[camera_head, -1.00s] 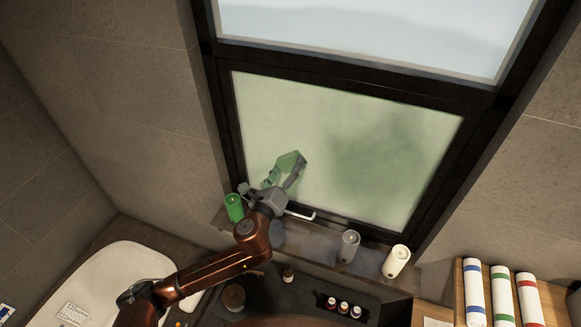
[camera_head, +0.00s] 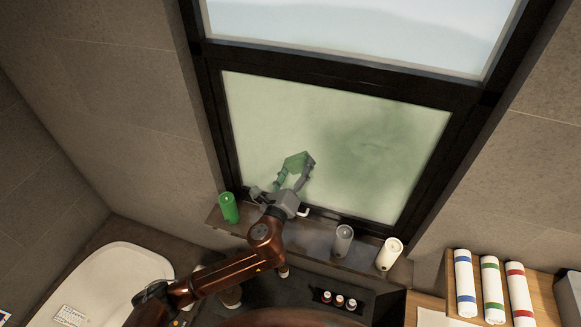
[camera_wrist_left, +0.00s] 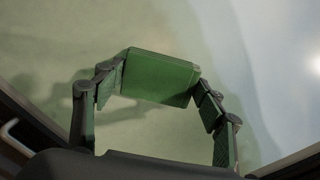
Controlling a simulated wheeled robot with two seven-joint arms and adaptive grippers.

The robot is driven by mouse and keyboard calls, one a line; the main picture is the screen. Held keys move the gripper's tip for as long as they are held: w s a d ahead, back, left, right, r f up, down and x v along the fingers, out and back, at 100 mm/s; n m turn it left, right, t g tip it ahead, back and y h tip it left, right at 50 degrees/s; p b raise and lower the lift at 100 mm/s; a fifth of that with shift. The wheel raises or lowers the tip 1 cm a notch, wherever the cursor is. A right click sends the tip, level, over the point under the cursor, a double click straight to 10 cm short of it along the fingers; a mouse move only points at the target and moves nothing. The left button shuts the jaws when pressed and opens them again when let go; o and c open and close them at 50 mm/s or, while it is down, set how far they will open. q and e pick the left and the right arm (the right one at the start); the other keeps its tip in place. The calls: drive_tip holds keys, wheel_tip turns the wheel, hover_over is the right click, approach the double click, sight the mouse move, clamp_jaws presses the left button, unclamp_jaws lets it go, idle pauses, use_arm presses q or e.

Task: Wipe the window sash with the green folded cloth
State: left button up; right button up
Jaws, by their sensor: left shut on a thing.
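The window sash (camera_head: 390,120) is a dark frame around a misty green pane, with a darker smudged patch right of its middle. My left gripper (camera_head: 297,170) is in front of the lower left part of the pane. It is shut on the green folded cloth (camera_head: 294,162). In the left wrist view the cloth (camera_wrist_left: 160,78) spans between the two fingertips, flat side towards the pane. Whether it touches the glass I cannot tell. My right gripper is not in view.
On the sill below stand a green candle (camera_head: 229,208), a grey candle (camera_head: 343,240) and a white candle (camera_head: 389,254). A white window handle (camera_head: 304,211) is close to my left wrist. Rolled striped towels (camera_head: 491,290) lie at the right. A white basin (camera_head: 105,285) is at lower left.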

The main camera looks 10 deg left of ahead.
use_arm(q)
drive_tip(key=shift+s+d, duration=0.2)
drive_tip(key=shift+d, duration=0.75)
drive_tip(key=shift+s+d, duration=0.2)
drive_tip(key=shift+d, duration=0.75)
drive_tip(key=shift+s+d, duration=0.2)
drive_tip(key=shift+d, duration=0.75)
drive_tip(key=shift+w+a, duration=0.4)
drive_tip(key=shift+a, duration=1.45)
drive_tip(key=shift+w+a, duration=0.35)
drive_tip(key=shift+a, duration=1.55)
drive_tip(key=shift+w+a, duration=0.4)
drive_tip(key=shift+a, duration=1.45)
drive_tip(key=shift+s, duration=0.15)
drive_tip(key=shift+s+a, duration=0.25)
drive_tip(key=shift+s, duration=1.2)
drive_tip(key=shift+s+a, duration=0.2)
drive_tip(key=shift+s, duration=1.2)
drive_tip(key=shift+s+a, duration=0.15)
drive_tip(key=shift+s, duration=0.6)
drive_tip(key=shift+s+a, duration=0.15)
drive_tip(key=shift+s, duration=0.55)
